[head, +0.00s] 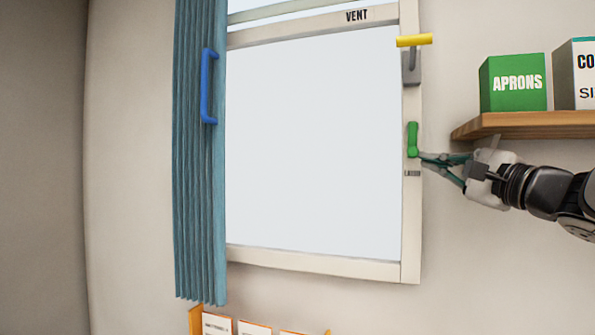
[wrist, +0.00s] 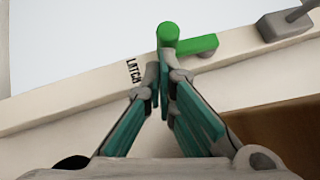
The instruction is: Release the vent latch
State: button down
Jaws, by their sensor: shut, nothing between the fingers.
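The green latch handle (head: 412,137) is on the right window frame, upright, above a small label that reads LATCH in the wrist view. It also shows in the wrist view (wrist: 197,45), with its round end facing me. My gripper (head: 423,158) comes from the right, with its fingertips at the handle's lower end. In the wrist view my gripper (wrist: 162,75) has its teal fingers closed together and empty, just below the round green end. I cannot tell whether the fingertips touch the handle.
A yellow handle (head: 414,40) on a grey mount (head: 411,68) sits higher on the same frame, near the VENT label. A wooden shelf (head: 530,124) with a green APRONS box (head: 513,83) is above my arm. A teal curtain (head: 198,180) with a blue handle (head: 206,85) hangs left.

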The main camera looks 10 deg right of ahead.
jog(key=a+m+t+b, duration=0.1)
jog(key=b, duration=0.3)
jog(key=w+a+f+m+t+h+b, duration=0.1)
jog(key=m+b, duration=0.1)
jog(key=b, duration=0.1)
jog(key=w+m+t+h+b, duration=0.1)
jog(key=b, duration=0.3)
jog(key=shift+a+f+m+b, duration=0.25)
jog(key=shift+a+m+b, duration=0.05)
jog(key=shift+a, duration=0.1)
jog(key=a+b, duration=0.1)
jog(key=b, duration=0.1)
jog(key=w+a+b, duration=0.1)
jog(key=b, duration=0.2)
jog(key=shift+w+r+b, duration=0.15)
jog(key=shift+r+b, duration=0.1)
jog(key=shift+b, duration=0.1)
jog(key=shift+w+a+r+b, duration=0.4)
jog(key=shift+a+b, duration=0.2)
jog(key=shift+b, duration=0.45)
